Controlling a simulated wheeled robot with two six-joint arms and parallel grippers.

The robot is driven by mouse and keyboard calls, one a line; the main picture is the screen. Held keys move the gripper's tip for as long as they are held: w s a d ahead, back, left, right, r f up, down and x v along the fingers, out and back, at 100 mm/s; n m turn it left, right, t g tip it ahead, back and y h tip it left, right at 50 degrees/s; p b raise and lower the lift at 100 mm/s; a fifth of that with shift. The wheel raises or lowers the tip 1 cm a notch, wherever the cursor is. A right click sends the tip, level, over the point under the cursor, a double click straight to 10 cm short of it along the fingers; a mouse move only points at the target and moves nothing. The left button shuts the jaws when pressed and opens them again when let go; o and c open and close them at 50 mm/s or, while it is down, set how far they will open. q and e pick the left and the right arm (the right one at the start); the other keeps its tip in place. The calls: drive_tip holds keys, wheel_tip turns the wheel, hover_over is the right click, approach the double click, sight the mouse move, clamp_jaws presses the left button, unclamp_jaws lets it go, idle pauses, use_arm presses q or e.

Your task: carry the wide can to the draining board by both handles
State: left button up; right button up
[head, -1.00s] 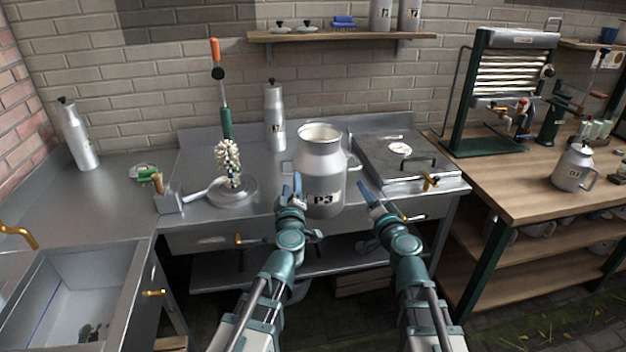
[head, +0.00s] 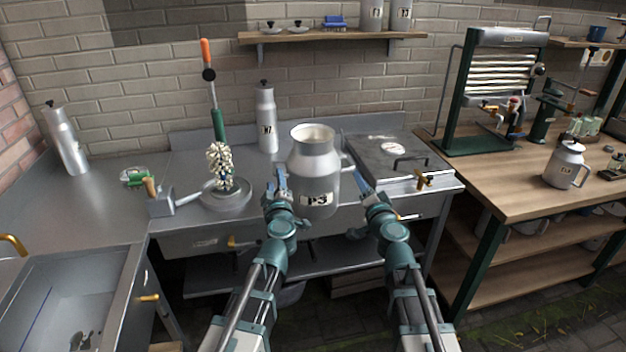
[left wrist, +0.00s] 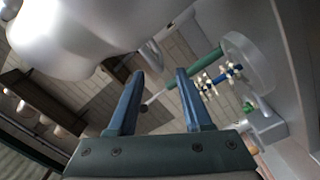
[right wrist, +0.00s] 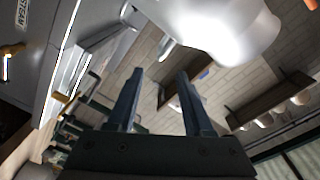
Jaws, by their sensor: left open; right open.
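The wide can (head: 314,178) is a grey metal churn with an open top and a "P3" label. It stands upright at the front of the steel counter. Its right handle (head: 348,163) shows in the head view; the left one is mostly hidden behind my left gripper. My left gripper (head: 280,178) is open beside the can's left side. In the left wrist view a handle (left wrist: 152,54) lies just beyond the fingertips. My right gripper (head: 362,182) is open by the can's right side. In the right wrist view a handle (right wrist: 167,48) lies just beyond its fingertips.
A sink (head: 75,300) is at the lower left, with bare steel counter (head: 85,215) behind it. A round base with a brush (head: 225,195) and a slim can (head: 266,118) stand left of the wide can. A lidded steel box (head: 395,160) is at its right.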

sight(272, 163)
use_arm(q)
drive_tip(key=x, duration=1)
drive_tip(key=shift+w, duration=0.15)
use_arm(e)
drive_tip(key=x, duration=1)
drive_tip(key=shift+w, duration=0.15)
use_arm(q)
drive_tip(key=shift+r, duration=0.1)
clamp_jaws()
use_arm(e)
clamp_jaws()
use_arm(q)
drive_tip(key=shift+a, duration=0.1)
drive_tip(key=shift+s+a, duration=0.15)
drive_tip(key=shift+s, duration=0.1)
use_arm(e)
drive_tip(key=shift+d, duration=0.25)
